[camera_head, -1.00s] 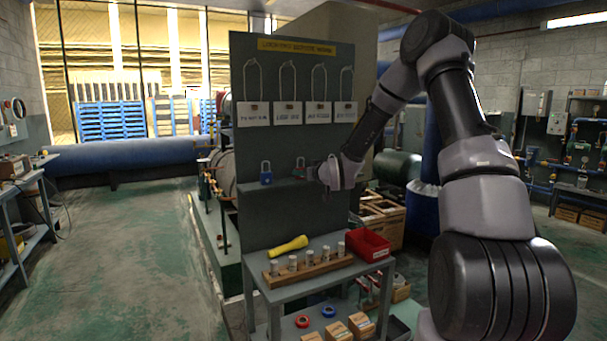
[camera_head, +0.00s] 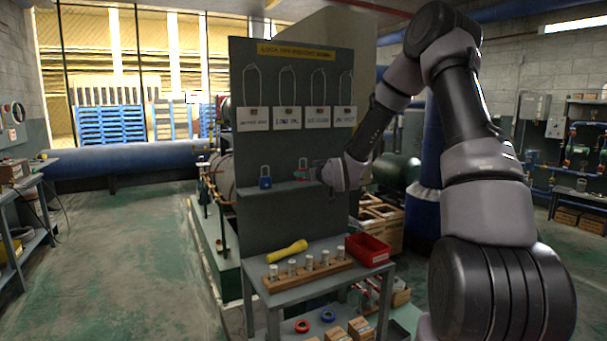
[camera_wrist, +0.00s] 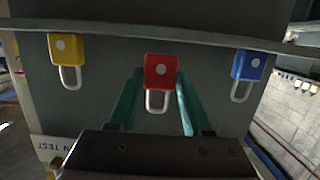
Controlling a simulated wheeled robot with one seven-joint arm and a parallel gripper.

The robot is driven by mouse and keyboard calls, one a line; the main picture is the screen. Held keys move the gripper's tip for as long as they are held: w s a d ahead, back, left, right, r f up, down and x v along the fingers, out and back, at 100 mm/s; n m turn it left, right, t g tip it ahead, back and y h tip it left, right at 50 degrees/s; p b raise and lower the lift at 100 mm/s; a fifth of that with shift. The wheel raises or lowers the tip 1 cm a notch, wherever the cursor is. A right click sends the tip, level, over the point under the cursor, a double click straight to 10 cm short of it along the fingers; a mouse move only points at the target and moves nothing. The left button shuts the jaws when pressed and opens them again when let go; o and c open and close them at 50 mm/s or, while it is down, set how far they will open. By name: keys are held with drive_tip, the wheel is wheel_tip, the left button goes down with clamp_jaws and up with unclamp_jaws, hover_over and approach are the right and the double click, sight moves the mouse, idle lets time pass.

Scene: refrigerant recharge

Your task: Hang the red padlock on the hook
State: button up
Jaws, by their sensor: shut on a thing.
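In the head view my gripper (camera_head: 312,172) is at the shelf on the grey board (camera_head: 285,140), with the padlock small and partly hidden. White labels (camera_head: 287,118) with wire loops above them hang higher on the board. The hook itself is too small to make out.
A blue padlock (camera_head: 265,177) and a yellow padlock (camera_wrist: 67,50) stand on the shelf (camera_wrist: 200,38) on either side of the red one. Below is a bench (camera_head: 262,268) with a yellow flashlight (camera_head: 288,251), a red bin (camera_head: 369,249) and a wooden rack (camera_head: 300,279).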

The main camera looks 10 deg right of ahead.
drive_tip(key=f+v, duration=0.1)
drive_tip(key=v, duration=0.5)
drive_tip(key=shift+s, duration=0.2)
drive_tip(key=shift+d+f, duration=0.1)
drive_tip(key=shift+f, duration=0.15)
drive_tip(key=d+f+m+h, duration=0.1)
drive_tip(key=d+f, duration=0.1)
drive_tip(key=f, duration=0.3)
drive_tip(key=s+d+f+m+h, duration=0.1)
drive_tip(key=d+f+h, duration=0.1)
drive_tip(key=f, duration=0.3)
drive_tip(key=s+d+f+m+h, duration=0.1)
drive_tip(key=d+f, duration=0.3)
drive_tip(key=f, duration=0.2)
drive_tip(key=shift+s+f+t+h, duration=0.1)
drive_tip(key=shift+s+t+h, duration=0.1)
drive_tip(key=shift+t+h, duration=0.15)
drive_tip(key=shift+s+d+f+m, duration=0.15)
drive_tip(key=shift+f+m, duration=0.1)
drive_tip(key=shift+m, duration=0.05)
